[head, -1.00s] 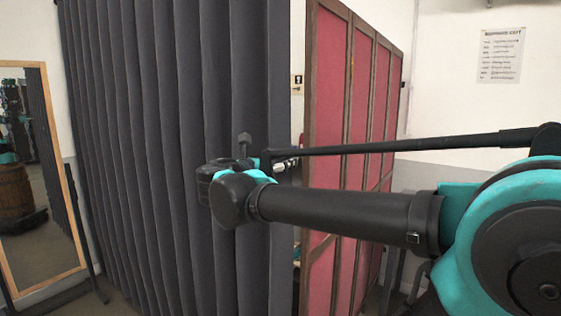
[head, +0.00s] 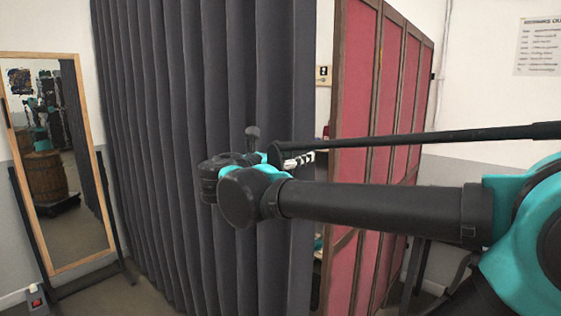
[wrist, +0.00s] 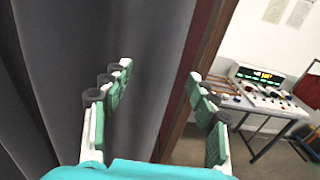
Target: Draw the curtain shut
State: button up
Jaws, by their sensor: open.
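The curtain (head: 180,120) is dark grey and hangs in tall pleats across the middle of the head view. Its right edge stands beside a gap, with a red panelled screen beyond it. In the wrist view the curtain (wrist: 90,40) fills the left and upper middle. My gripper (wrist: 160,105) is open, with green-padded fingers and nothing seen between them. Its left finger shows against the curtain, and its right finger against a brown edge and the room beyond. I cannot tell whether it touches the cloth. In the head view my wrist covers part of the curtain and mostly hides the fingers.
The red screen (head: 365,110) with a brown frame stands close right of the curtain. A framed standing mirror (head: 62,190) is at the left. A table with a control console (wrist: 262,88) shows beyond the edge in the wrist view. A notice (head: 538,47) hangs on the wall.

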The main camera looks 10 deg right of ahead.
jog(key=v, duration=0.6)
jog(key=shift+s, duration=0.1)
